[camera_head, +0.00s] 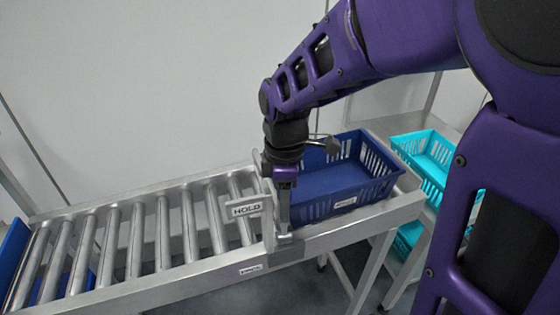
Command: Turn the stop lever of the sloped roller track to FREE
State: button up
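The sloped roller track (150,290) runs from lower left to the right, with a row of bare metal rollers. A plate reading HOLD (246,209) stands at the near rail, left of my gripper. My gripper (285,186) points down over the near rail, beside that plate. A grey upright piece (284,212), which looks like the stop lever, reaches from under my gripper to a small block on the rail. The gripper covers its upper part. I cannot tell whether the fingers are closed on it or only near it.
A dark blue crate (346,204) sits on the track's right end, close behind my gripper. Turquoise crates (405,146) stand on a metal rack at the right. Another blue crate (12,250) shows at the far left. My purple arm hides much of the right side.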

grip_shut()
dwell(1.1)
